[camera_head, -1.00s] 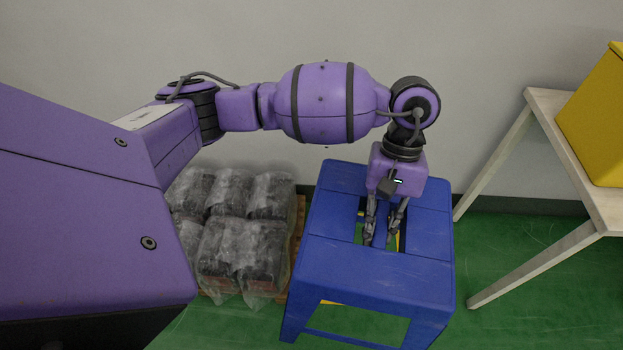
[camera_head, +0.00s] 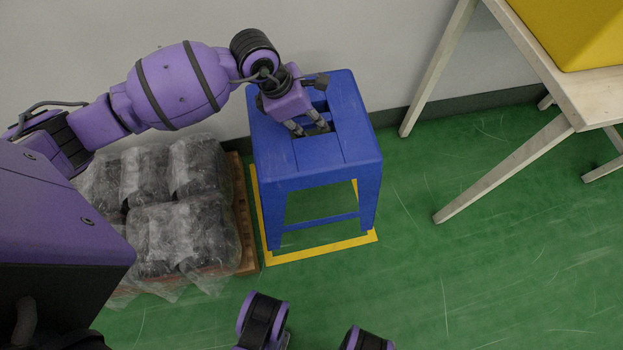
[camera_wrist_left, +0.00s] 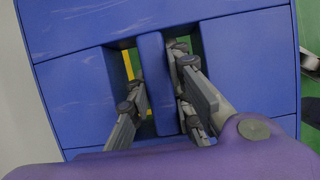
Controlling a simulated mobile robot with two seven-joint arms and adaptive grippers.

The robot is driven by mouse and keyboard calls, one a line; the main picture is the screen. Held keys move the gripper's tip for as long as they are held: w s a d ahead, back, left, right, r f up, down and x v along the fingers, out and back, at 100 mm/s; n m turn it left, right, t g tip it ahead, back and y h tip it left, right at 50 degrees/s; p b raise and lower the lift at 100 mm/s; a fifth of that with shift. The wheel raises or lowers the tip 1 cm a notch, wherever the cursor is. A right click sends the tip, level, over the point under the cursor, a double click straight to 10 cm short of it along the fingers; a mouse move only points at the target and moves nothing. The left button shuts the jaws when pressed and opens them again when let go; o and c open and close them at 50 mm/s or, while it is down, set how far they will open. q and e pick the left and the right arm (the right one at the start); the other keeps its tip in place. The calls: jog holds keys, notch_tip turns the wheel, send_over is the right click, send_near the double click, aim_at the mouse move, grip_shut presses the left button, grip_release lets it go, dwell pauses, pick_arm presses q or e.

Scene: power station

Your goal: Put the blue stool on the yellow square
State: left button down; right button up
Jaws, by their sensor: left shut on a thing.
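The blue stool (camera_head: 315,160) is upright in the head view, over the yellow square (camera_head: 320,250) outlined on the green floor. The square's left and front edges show, with part of its right edge; the stool hides the rest. The visible front legs come down inside the outline. I cannot tell whether all feet touch the floor. My left gripper (camera_head: 309,130) is shut on the bar between the two slots of the stool's seat. In the left wrist view its fingers (camera_wrist_left: 165,95) sit in the slots, one on each side of the bar.
A pallet (camera_head: 243,215) with plastic-wrapped dark goods (camera_head: 180,235) stands close to the stool's left. A pale table (camera_head: 560,90) with a yellow box (camera_head: 580,30) is at the right. The wall is behind. Green floor is clear between stool and table.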

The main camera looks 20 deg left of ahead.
pick_arm(q)
notch_tip(320, 180, down, 10)
jog(key=b, duration=0.3)
pick_arm(e)
jog(key=f, duration=0.1)
jog(key=s+f, duration=0.1)
jog(key=f, duration=0.1)
jog(key=shift+f, duration=0.25)
pick_arm(q)
jog(key=shift+w, duration=0.1)
jog(key=c, duration=1.6)
grip_release()
jog(key=shift+f, duration=0.1)
